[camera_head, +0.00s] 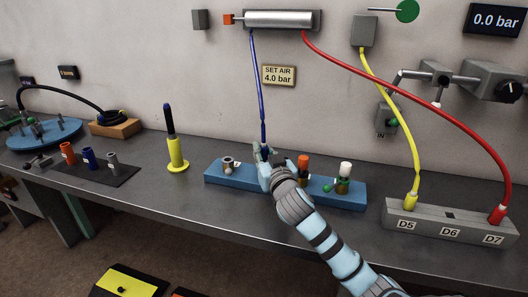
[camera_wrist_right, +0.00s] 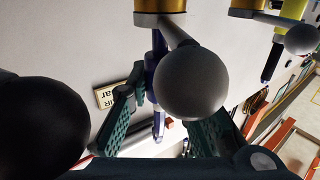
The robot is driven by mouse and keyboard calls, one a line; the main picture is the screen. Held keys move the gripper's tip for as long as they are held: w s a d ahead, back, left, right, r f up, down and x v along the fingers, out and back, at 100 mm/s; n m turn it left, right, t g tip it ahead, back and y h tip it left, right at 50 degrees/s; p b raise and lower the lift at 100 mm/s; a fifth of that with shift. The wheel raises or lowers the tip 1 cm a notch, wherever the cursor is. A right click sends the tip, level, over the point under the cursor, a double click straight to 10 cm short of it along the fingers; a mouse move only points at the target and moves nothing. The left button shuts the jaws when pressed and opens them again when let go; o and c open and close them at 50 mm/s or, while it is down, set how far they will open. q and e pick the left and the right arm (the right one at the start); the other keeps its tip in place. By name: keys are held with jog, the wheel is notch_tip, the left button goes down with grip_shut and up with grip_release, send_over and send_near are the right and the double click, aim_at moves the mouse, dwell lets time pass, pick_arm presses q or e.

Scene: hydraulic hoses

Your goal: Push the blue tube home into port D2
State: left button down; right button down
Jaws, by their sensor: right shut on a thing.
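The blue tube (camera_head: 257,90) hangs from the grey cylinder (camera_head: 280,19) on the wall down to my right gripper (camera_head: 264,154). The right gripper is shut on the tube's lower end, above the blue block (camera_head: 225,179). In the right wrist view the blue tube (camera_wrist_right: 158,82) runs between the two green fingers (camera_wrist_right: 164,126), close to a brass fitting (camera_wrist_right: 160,19) and a grey ball (camera_wrist_right: 192,84). The gripper and arm hide the block's middle. No D2 label is readable, and I cannot tell how deep the tube sits. My left gripper is not in view.
An orange-topped fitting (camera_head: 302,166) and a white-topped fitting (camera_head: 344,176) stand on the block right of the gripper. A yellow-based stand (camera_head: 177,154) is at left. The grey block (camera_head: 450,232) with D5, D6 and D7 holds yellow and red hoses.

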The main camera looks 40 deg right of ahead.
jog(key=shift+f, duration=0.25)
jog(key=c, duration=1.4)
grip_release()
jog(key=v, duration=1.2)
